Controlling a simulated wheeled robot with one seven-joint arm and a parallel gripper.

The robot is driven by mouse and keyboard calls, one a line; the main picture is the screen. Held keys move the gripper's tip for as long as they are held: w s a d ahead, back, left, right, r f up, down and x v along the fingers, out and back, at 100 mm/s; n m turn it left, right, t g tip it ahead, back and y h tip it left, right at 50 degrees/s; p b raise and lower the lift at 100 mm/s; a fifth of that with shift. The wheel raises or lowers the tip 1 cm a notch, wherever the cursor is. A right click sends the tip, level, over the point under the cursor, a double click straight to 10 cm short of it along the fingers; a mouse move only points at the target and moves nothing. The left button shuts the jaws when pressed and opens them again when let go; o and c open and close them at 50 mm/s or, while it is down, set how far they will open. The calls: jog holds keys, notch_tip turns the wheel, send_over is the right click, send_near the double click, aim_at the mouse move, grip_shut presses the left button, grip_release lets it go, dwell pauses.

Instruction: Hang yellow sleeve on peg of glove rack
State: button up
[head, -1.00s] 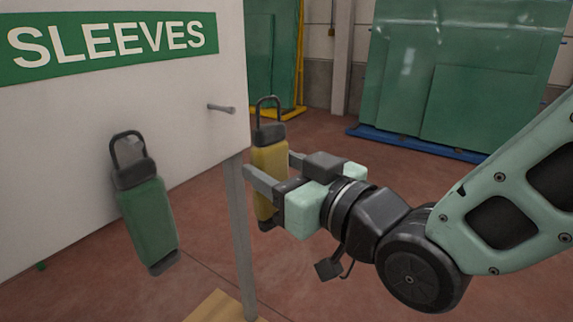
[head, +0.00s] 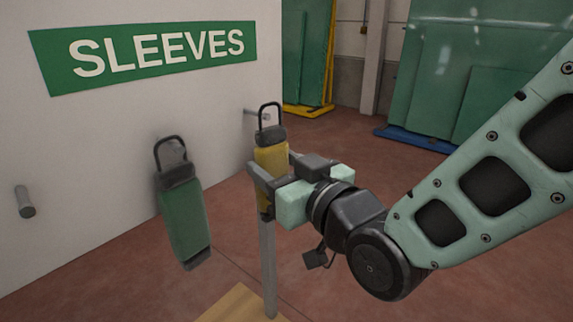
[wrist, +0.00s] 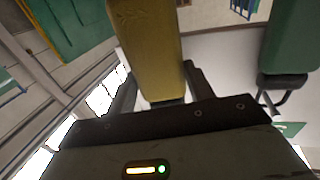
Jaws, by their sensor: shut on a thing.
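My gripper (head: 272,175) is shut on the yellow sleeve (head: 271,157), which hangs upright with its dark wire loop on top. The yellow sleeve also fills the space between my fingers in the wrist view (wrist: 150,50). The white glove rack (head: 110,135) carries a green SLEEVES sign. A grey peg (head: 250,112) sticks out near the panel's right edge, level with the yellow sleeve's loop. In the head view the loop overlaps the peg; I cannot tell whether it is around it or in front of it.
A green sleeve (head: 187,222) hangs on the panel left of the yellow one. Another bare peg (head: 25,202) is at the far left. Glass racks (head: 440,80) stand farther back.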

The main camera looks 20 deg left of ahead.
jog(key=shift+w+a+p, duration=0.3)
jog(key=shift+a+p, duration=0.15)
jog(key=shift+a, duration=0.3)
jog(key=shift+w+a+f+b, duration=0.25)
jog(key=shift+a+f+b, duration=0.35)
jog(key=shift+b, duration=0.5)
jog(key=shift+r, duration=0.1)
jog(key=o, duration=1.1)
jog(key=shift+c, duration=0.2)
jog(key=shift+s, duration=0.1)
jog(key=shift+s+a, duration=0.1)
jog(key=shift+a, duration=0.05)
jog(key=shift+s, duration=0.1)
